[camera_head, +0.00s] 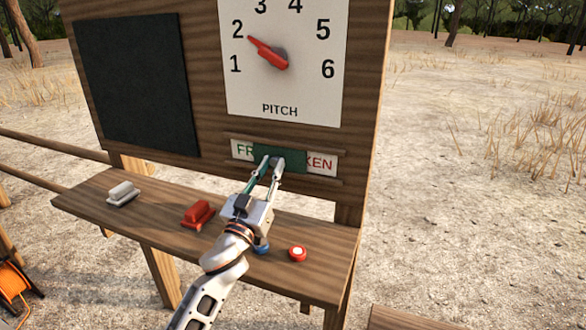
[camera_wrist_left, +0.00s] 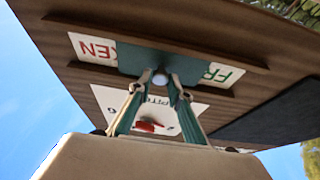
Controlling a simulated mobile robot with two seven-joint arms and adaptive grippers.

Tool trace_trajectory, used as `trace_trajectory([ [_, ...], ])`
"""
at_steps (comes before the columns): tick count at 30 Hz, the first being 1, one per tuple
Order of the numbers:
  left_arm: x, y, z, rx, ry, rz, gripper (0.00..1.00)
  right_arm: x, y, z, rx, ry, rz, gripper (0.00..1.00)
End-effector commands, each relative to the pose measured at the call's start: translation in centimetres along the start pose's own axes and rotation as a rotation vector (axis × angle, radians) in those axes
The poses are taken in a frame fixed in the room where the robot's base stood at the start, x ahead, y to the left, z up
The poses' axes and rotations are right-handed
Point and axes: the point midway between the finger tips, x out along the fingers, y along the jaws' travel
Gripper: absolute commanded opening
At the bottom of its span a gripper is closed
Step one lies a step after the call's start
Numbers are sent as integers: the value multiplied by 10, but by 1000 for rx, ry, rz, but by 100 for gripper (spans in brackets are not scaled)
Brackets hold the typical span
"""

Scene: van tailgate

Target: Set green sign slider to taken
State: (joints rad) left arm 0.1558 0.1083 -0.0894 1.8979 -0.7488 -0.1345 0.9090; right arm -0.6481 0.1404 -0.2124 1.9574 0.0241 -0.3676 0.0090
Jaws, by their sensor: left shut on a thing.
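The green sign slider (camera_head: 292,158) sits in a wooden track on the board, about mid-way along a white sign (camera_head: 330,165). "FR" shows in green to its left and "KEN" in red to its right; the letters between are covered. My left gripper (camera_head: 271,162) is shut on the slider's small round knob. In the left wrist view the slider (camera_wrist_left: 137,60) appears upside down, and the gripper fingers (camera_wrist_left: 159,80) close around the pale knob (camera_wrist_left: 160,78). My right gripper is in neither view.
Below the sign, a wooden shelf (camera_head: 90,200) holds a white-grey block (camera_head: 122,192), a red block (camera_head: 197,214), a blue round piece (camera_head: 261,248) and a red-and-white round piece (camera_head: 297,254). Above are a pitch dial (camera_head: 280,90) with a red pointer and a black panel (camera_head: 135,80).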

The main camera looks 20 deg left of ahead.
Motion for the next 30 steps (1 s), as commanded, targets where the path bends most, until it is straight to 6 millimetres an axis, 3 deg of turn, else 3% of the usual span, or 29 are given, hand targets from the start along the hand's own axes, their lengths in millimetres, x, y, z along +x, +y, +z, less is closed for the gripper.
trace_trajectory([
  [6, 1, -50, -2, 2, -1, 0, 0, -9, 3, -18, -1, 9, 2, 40],
  [12, 1, -76, -1, 0, 0, 0, 0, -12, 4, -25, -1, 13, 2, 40],
  [26, 0, -85, -1, 2, 1, -3, 0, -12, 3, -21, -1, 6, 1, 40],
  [27, 0, -85, -1, 2, 1, -4, 26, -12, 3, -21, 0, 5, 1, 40],
  [28, 0, -85, -1, 2, 1, -3, 34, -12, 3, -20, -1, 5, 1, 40],
  [30, 0, -85, -1, 2, 1, -3, 35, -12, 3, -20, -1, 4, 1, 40],
])
